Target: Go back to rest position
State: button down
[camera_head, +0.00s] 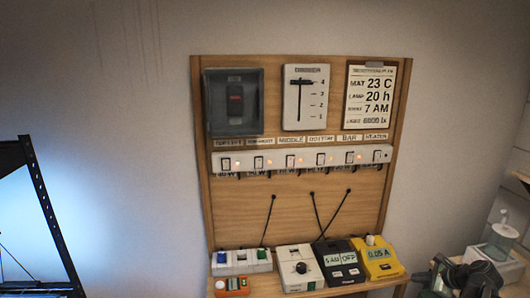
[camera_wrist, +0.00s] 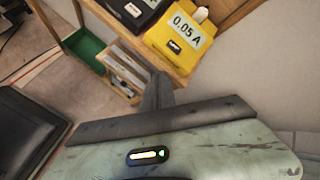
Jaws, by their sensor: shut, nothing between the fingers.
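My gripper (camera_wrist: 158,88) shows in the wrist view as dark fingers pressed together, with nothing between them. Its worn grey-green body fills the lower part of that view. The fingers point towards a wooden stand, below and left of a yellow meter (camera_wrist: 180,36) reading 0.05 A, and look apart from it. In the head view the yellow meter (camera_head: 378,260) stands at the right end of the wooden shelf. A dark and grey-green shape at the lower right edge there may be part of my arm; I cannot tell for certain.
A wooden panel (camera_head: 290,215) with a switch strip (camera_head: 305,160) stands against the wall. Several devices line its shelf, including a black one (camera_head: 343,262). A dark rack (camera_head: 50,215) stands left; a bottle (camera_head: 503,236) stands right. A green bin (camera_wrist: 87,46) is below.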

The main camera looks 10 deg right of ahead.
jog(key=w+a+n+g+y, duration=0.1)
jog(key=w+a+n, duration=0.1)
jog(key=w+a, duration=0.5)
jog(key=w+a+n+y, duration=0.1)
jog(key=w+a, duration=0.3)
jog(key=a, duration=0.6)
jog(key=w+a+f+n+g+y, duration=0.1)
jog(key=w+a+n, duration=0.15)
jog(key=a, duration=0.65)
jog(key=w+a+f+n+g+y, duration=0.1)
jog(key=a+f+n+g, duration=0.15)
jog(key=a, duration=0.75)
jog(key=s+a+f+n+g+h, duration=0.1)
jog(key=s+a+n, duration=0.2)
jog(key=a+n, duration=0.35)
jog(key=s+a+f+n+g+h, duration=0.1)
jog(key=s+a+f+n+g, duration=0.2)
jog(key=a, duration=0.7)
jog(key=s+d+n+h, duration=0.3)
jog(key=s+d+n, duration=0.1)
jog(key=n, duration=0.4)
jog(key=shift+s+d+r+g, duration=0.15)
jog(key=shift+s+d+g, duration=0.2)
jog(key=shift+s, duration=0.2)
jog(key=shift+a, duration=0.2)
